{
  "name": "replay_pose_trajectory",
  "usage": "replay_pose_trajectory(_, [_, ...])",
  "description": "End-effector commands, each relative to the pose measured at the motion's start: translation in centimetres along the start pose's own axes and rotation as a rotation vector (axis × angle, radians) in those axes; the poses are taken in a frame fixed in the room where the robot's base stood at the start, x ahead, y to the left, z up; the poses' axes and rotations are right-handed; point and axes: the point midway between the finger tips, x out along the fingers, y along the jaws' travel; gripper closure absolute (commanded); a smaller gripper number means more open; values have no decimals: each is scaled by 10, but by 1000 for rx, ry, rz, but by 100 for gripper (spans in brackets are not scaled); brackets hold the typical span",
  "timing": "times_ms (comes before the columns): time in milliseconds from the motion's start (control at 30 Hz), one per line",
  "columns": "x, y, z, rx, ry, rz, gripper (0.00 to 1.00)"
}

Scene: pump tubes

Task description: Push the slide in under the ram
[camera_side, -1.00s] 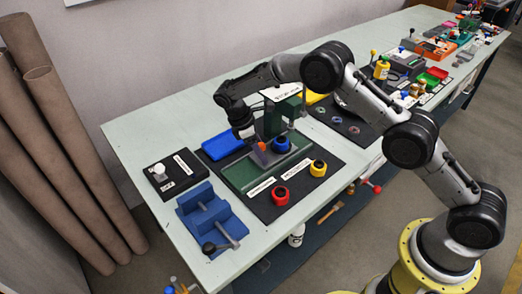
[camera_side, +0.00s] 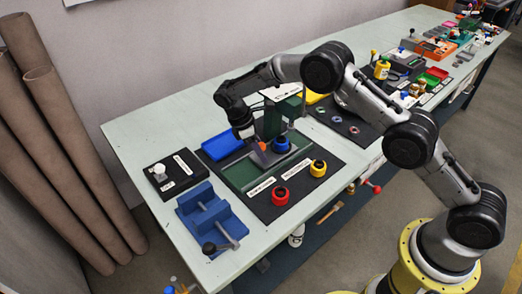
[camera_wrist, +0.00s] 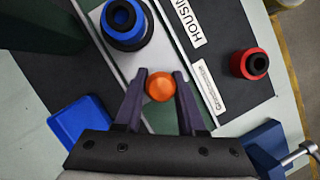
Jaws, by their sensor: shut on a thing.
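The grey slide (camera_side: 267,160) lies on the green base of the press (camera_side: 275,118). In the wrist view the slide (camera_wrist: 122,64) is a light grey plate. It carries a blue ring-shaped part (camera_wrist: 124,22) with a black centre, also seen in the side view (camera_side: 282,146). An orange knob (camera_wrist: 160,87) stands at the slide's near end. My gripper (camera_wrist: 160,80) is shut on this knob, one dark finger on each side. In the side view my gripper (camera_side: 256,146) is in front of the press. The ram's lower end cannot be made out clearly.
A red ring (camera_side: 280,196) and a yellow ring (camera_side: 318,168) stand on the black mat beside white labels. A blue tray (camera_side: 222,146) lies behind my gripper. A blue fixture with a lever (camera_side: 210,216) and a black box with a white knob (camera_side: 160,174) stand left.

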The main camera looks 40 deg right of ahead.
Motion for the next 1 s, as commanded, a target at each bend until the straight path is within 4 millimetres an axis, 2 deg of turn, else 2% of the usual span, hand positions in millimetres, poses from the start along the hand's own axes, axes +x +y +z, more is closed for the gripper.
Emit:
replay_pose_trajectory(567, [-1,0,1,1,0,0,100])
replay_pose_trajectory(667, [1,5,6,2,1,0,100])
replay_pose_trajectory(900, [12,24,34,4,1,0,100])
replay_pose_trajectory(1000, [13,26,36,2,0,2,100])
